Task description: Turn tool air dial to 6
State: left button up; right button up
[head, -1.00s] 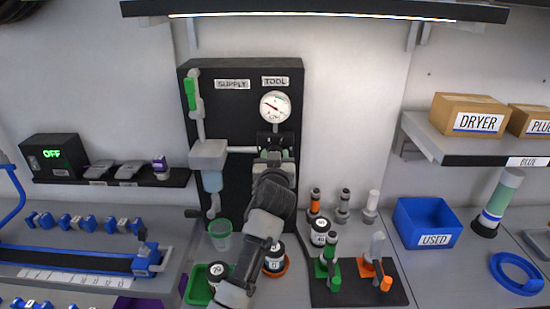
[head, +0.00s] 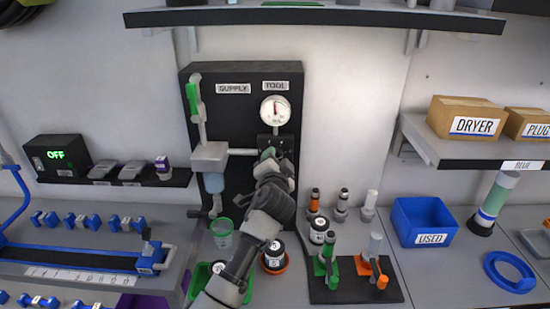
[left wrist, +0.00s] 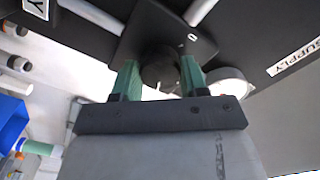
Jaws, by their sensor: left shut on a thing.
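The black panel (head: 240,120) on the wall carries the SUPPLY label (head: 233,89) and the TOOL label (head: 276,86). The round white gauge (head: 275,110) under TOOL has a red needle pointing nearly straight up; its numbers are too small to read. The tool air dial (left wrist: 160,68) is a dark round knob below the gauge, mostly hidden behind my gripper in the head view. My left gripper (head: 270,153) is at the dial, its green fingers on either side of the knob in the left wrist view (left wrist: 160,82). My right gripper is not seen.
A green-handled valve (head: 193,95) and a grey filter unit (head: 210,157) sit left on the panel. A blue USED bin (head: 424,220) is to the right.

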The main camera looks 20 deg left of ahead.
pick_arm(q)
jog(key=shift+r+m+p, duration=0.2)
jog(key=shift+m+p, duration=0.15)
jog(key=shift+m, duration=0.75)
jog(key=o, duration=0.9)
jog(key=shift+w+f, duration=0.1)
jog(key=shift+f, duration=0.05)
